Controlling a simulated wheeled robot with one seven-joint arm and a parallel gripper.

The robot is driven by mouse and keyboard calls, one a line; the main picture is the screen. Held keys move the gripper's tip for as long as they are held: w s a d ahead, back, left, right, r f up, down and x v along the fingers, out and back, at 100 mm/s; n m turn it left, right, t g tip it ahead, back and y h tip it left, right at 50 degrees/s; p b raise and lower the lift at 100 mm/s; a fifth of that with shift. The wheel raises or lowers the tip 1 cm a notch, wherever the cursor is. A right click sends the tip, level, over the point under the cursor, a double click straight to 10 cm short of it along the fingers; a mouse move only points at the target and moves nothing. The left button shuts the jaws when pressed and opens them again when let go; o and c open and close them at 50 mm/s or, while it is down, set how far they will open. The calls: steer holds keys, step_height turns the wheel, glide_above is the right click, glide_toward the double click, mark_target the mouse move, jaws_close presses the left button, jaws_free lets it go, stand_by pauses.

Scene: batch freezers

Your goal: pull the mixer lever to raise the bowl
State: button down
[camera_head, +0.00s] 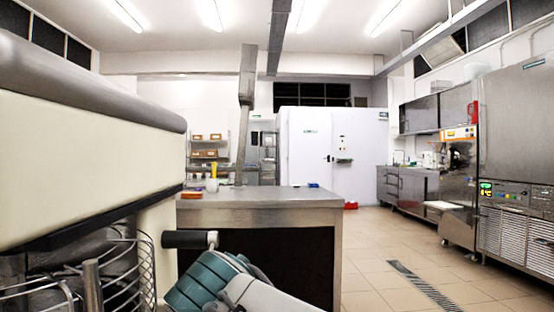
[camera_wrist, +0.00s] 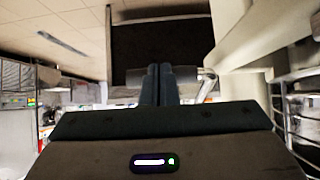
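The mixer (camera_head: 90,150) fills the left of the head view, with a cream body, a grey top and a wire bowl guard (camera_head: 125,275) below. The bowl is mostly hidden.
A steel-topped counter (camera_head: 262,197) with a dark front stands beyond the lever. Steel machines (camera_head: 517,160) line the right side. The tiled floor (camera_head: 385,255) between them is clear. The mixer body and wire guard are close to my arm.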

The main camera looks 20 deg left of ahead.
steer(key=s+d+r+p, duration=0.4)
steer(key=s+d, duration=0.1)
steer(key=s, duration=0.6)
steer(key=shift+d, duration=0.35)
steer(key=shift+r, duration=0.15)
